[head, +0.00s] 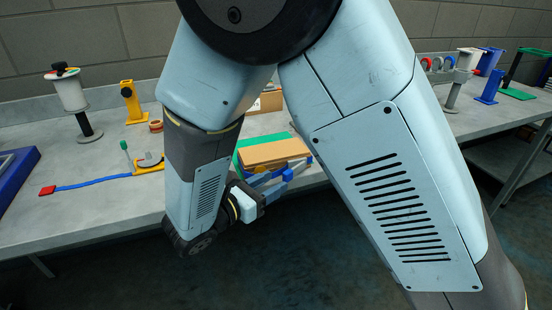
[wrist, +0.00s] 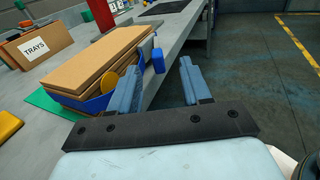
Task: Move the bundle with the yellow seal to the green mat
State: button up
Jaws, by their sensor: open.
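A stack of flat tan boards (wrist: 95,62) lies over a blue tray or band (wrist: 85,104) near the table's front edge. A round yellow piece (wrist: 109,81), possibly the seal, shows on its near side. A green mat (wrist: 45,99) shows beside and partly beneath the stack. In the head view the stack (head: 272,152) and green mat (head: 240,160) are partly hidden by my arm. My gripper (wrist: 160,72) is open with nothing seen held. Its left finger overlaps the stack's near right end in the picture; I cannot tell whether they touch.
A cardboard box marked TRAYS (wrist: 36,46) stands behind the stack. A blue strap with a red end (head: 92,183), a yellow stand (head: 131,103) and a white spool (head: 68,92) are on the table's left. The floor (wrist: 255,75) right of the table is clear.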

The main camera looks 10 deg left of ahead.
aim_at(283, 176)
jog(key=shift+a+f+x, duration=0.1)
jog(key=shift+x, duration=1.45)
jog(key=shift+a+f+x, duration=0.1)
jog(key=shift+a+x, duration=0.05)
jog(key=shift+x, duration=1.45)
jog(key=shift+w, duration=0.1)
grip_shut()
